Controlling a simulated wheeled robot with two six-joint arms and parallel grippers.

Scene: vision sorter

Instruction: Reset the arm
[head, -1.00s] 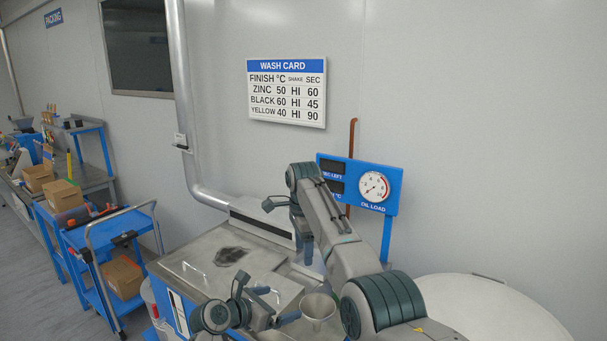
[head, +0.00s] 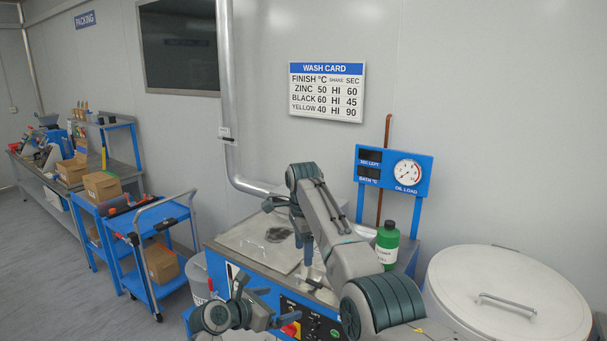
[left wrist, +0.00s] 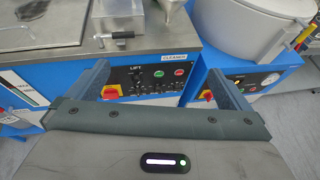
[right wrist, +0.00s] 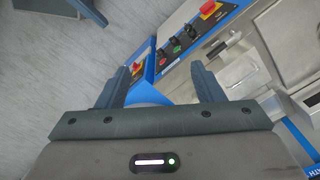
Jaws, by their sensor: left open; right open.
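My left gripper (head: 266,302) is low in the head view, in front of the washer's control panel. In the left wrist view its two fingers (left wrist: 157,82) are spread with nothing between them, and the panels stand beyond. My right gripper (head: 287,226) is higher, in front of the washer top, at the end of the bent right arm. In the right wrist view its fingers (right wrist: 159,84) are apart and empty, with floor and a control panel beyond. Neither gripper visibly touches anything.
The washer's steel top (head: 247,242) lies behind my arms. A green bottle (head: 387,240) stands behind the right forearm. A round lidded drum (head: 480,275) is at right. A blue cart (head: 165,255) with a cardboard box (head: 161,262) is at left. Open floor (head: 60,290) lies lower left.

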